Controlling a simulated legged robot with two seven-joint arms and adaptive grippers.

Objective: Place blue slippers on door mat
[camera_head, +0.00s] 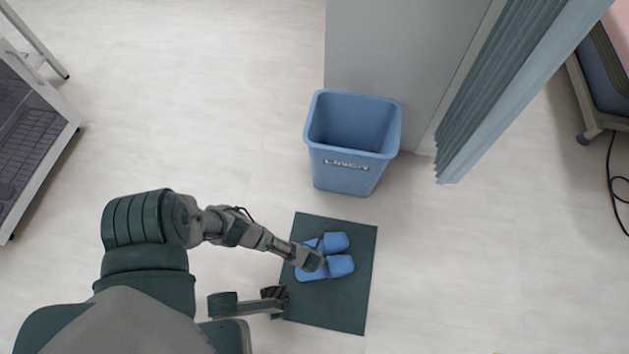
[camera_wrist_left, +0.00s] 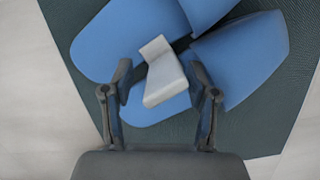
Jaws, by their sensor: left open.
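Two blue slippers lie side by side on the dark green door mat (camera_head: 335,312), toes to the right. The upper slipper (camera_head: 335,242) and the lower slipper (camera_head: 341,265) are partly covered by my left gripper (camera_head: 318,256). In the left wrist view my left gripper (camera_wrist_left: 160,92) is open above the slippers, its fingers apart. The two slipper toes (camera_wrist_left: 207,8) (camera_wrist_left: 245,52) show beyond it. A pale grey piece (camera_wrist_left: 165,75) shows between the fingers; I cannot tell what it is. My right gripper (camera_head: 274,294) is at the mat's left edge, its jaws unclear.
A blue linen bin (camera_head: 345,178) stands just above the mat. A blue-grey curtain (camera_head: 505,90) hangs at the upper right, with a bed (camera_head: 605,80) beyond. A white-framed cart (camera_head: 35,130) is at the left. The floor right of the mat is clear.

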